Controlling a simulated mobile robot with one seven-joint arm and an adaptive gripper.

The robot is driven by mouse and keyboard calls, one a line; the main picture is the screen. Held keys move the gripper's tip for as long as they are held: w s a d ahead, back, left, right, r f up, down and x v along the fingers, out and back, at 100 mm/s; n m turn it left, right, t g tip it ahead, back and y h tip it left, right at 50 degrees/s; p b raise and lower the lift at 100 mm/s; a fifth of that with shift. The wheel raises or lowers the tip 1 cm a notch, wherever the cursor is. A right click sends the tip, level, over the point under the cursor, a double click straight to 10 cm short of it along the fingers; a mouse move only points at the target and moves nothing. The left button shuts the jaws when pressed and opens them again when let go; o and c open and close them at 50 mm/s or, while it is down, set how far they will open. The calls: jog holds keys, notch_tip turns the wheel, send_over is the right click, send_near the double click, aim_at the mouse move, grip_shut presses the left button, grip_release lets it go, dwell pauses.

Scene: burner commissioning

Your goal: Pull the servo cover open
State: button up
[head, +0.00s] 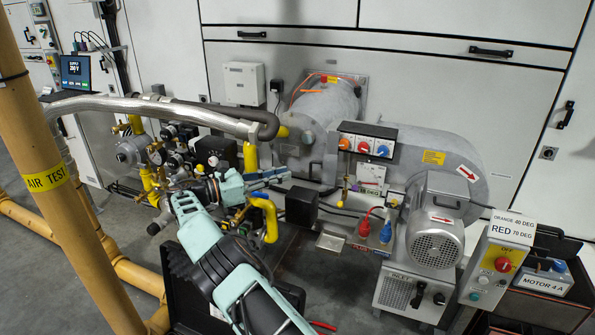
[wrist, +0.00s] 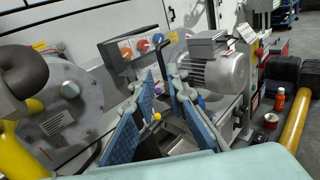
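The servo unit (head: 366,143) is a dark-framed box with orange, red-orange and blue round dials on its front, in the middle of the head view. In the wrist view the servo unit (wrist: 142,46) is beyond my fingers, with a dark panel along its near side. I cannot tell which panel is the cover or whether it is open. My gripper (head: 276,176) is left of and below the servo, apart from it. In the wrist view my gripper (wrist: 162,88) has its two blue-padded fingers spread with nothing held between them.
A yellow-knobbed lever (head: 345,188) stands below the servo. The grey motor (head: 436,236) and fan housing (head: 445,165) are to its right. Yellow pipes (head: 268,215) and a silver hose (head: 150,108) crowd the left.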

aim_at(310, 177)
jog(key=shift+v, duration=1.25)
jog(key=w+d+n+t+y+p, duration=0.1)
jog(key=d+t+p, duration=0.1)
jog(key=d+p, duration=0.1)
jog(key=w+d+n+t+y+p, duration=0.1)
jog(key=w+d+p, duration=0.1)
jog(key=d+p, duration=0.1)
jog(key=w+d+n+t+y+p, duration=0.1)
jog(key=d+n+t+p, duration=0.1)
jog(key=d, duration=0.3)
jog(key=shift+w+d+f+t+p, duration=0.25)
jog(key=shift+t+p, duration=0.05)
jog(key=shift+p, duration=0.3)
